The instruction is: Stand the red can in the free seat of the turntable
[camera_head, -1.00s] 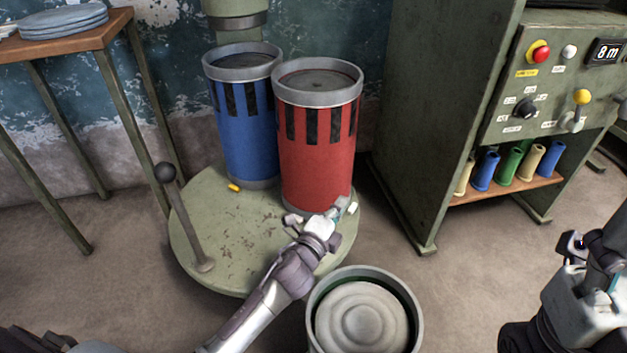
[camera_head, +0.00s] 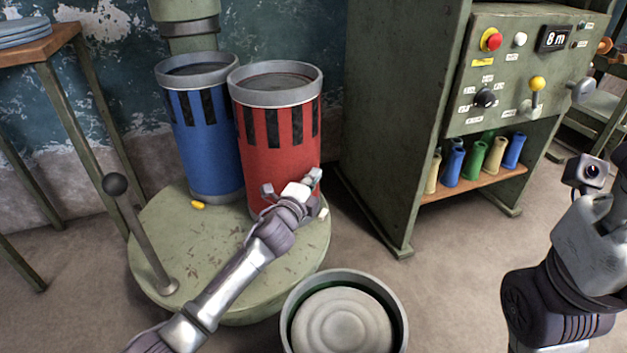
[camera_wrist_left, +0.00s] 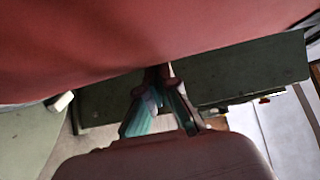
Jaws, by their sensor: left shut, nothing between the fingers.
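The red can (camera_head: 280,150), with a grey rim and black slots, stands upright on the round green turntable (camera_head: 230,295). The blue can (camera_head: 205,150) stands beside it, to the left and behind. My left gripper (camera_head: 314,177) is shut and empty at the red can's lower right front. In the left wrist view its fingertips (camera_wrist_left: 158,75) are together, close under the red can's wall (camera_wrist_left: 150,35); I cannot tell whether they touch. My right wrist (camera_head: 590,240) is at the right edge, and its fingers cannot be made out.
A lever with a black knob (camera_head: 115,184) rises from the turntable's left side. A yellow piece (camera_head: 197,205) and a white piece (camera_head: 323,214) sit on the turntable. A round lidded drum (camera_head: 398,310) stands in front. A green control cabinet (camera_head: 395,130) stands right. Floor between is clear.

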